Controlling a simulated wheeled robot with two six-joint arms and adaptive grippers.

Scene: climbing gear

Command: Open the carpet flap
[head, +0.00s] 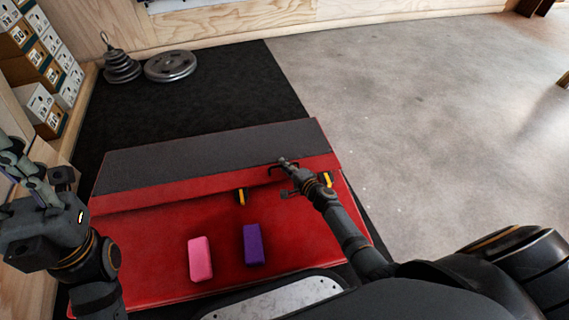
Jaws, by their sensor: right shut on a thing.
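A red crash pad (150,256) lies on the black mat in front of me. Its dark grey carpet flap (200,155) with a red border lies across the far part of the pad. My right gripper (284,165) is shut on the near edge of the flap, right of its middle; its fingers hide the exact contact. My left gripper (22,165) is raised at the left edge of the view, apart from the pad, and its finger opening is unclear.
A pink block (200,259) and a purple block (253,245) lie on the pad. Yellow-and-black buckles (242,197) sit near the flap's edge. Weight plates (170,66) and a stacked weight (122,67) stand at the back. Boxes (40,60) line the left. Concrete floor (420,120) is clear at right.

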